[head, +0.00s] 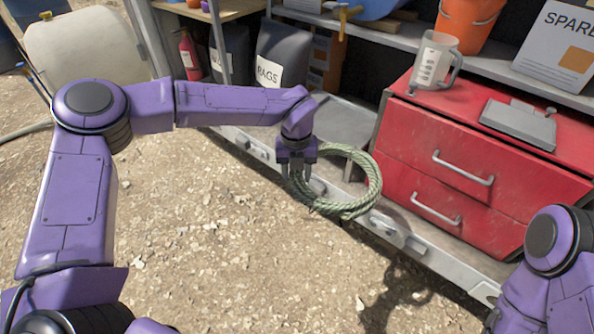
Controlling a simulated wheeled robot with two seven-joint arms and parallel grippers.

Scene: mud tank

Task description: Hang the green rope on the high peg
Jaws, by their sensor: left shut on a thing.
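The green rope (362,163) is a pale green coil, seen in the head view just in front of the metal ledge, left of the red drawer cabinet. My left gripper (304,187) points down and is shut on the left side of the coil. The coil appears to be held at or just above the ledge's height; I cannot tell whether it touches the ledge. My right arm shows at the lower right, but its gripper is outside the picture. I cannot make out a high peg in this view.
A red drawer cabinet (470,185) stands right of the rope, with a measuring jug (433,62) and a grey flat box (518,124) on top. A long metal ledge (262,152) runs along its base. An orange bucket (466,22) stands on the shelf behind. Gravel in front is clear.

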